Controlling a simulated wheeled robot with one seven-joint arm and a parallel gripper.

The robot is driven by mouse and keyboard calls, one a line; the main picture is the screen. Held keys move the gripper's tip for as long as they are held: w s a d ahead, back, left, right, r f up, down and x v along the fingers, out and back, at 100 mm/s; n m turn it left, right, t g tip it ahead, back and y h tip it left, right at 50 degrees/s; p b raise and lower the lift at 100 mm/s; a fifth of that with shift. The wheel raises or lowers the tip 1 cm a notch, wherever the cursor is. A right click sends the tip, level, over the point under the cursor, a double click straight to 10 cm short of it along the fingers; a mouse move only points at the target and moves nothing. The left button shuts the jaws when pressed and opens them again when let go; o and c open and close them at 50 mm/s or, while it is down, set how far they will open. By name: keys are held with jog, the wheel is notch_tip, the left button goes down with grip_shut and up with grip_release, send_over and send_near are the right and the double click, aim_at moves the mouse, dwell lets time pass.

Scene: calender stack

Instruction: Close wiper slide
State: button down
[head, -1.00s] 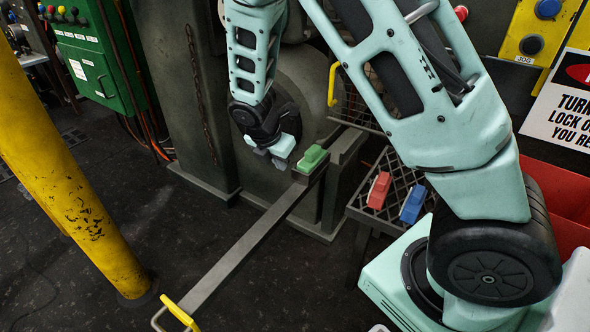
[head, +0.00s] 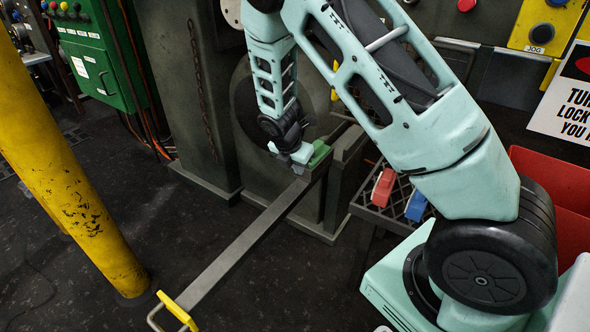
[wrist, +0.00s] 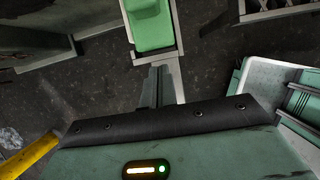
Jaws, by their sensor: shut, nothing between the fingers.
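The wiper slide (head: 230,253) is a long grey bar. It sticks out from the machine toward the lower left and ends in a yellow handle (head: 178,311). A green block (head: 320,153) sits at the bar's machine end; it also shows at the top of the wrist view (wrist: 152,25). My gripper (head: 301,168) is shut and empty, pointing down just left of the green block. It partly covers the block in the head view, and I cannot tell whether they touch. The yellow handle is well away from my gripper, at the bar's near end.
A yellow post (head: 75,180) stands left of the slide. A red block (head: 383,187) and a blue block (head: 416,205) lie on a mesh rack (head: 365,212) at right. A red bin (head: 560,190) is farther right. Dark floor is open between post and slide.

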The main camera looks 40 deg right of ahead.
aim_at(322, 144)
jog(key=w+d+p, duration=0.1)
jog(key=d+p, duration=0.1)
jog(key=d, duration=0.2)
jog(key=w+d+p, duration=0.2)
jog(key=d, duration=0.2)
jog(key=w+d+p, duration=0.1)
jog(key=d+p, duration=0.1)
jog(key=d, duration=0.2)
jog(key=shift+w+d+r, duration=0.15)
jog(key=shift+w+d, duration=0.25)
jog(key=shift+d, duration=0.15)
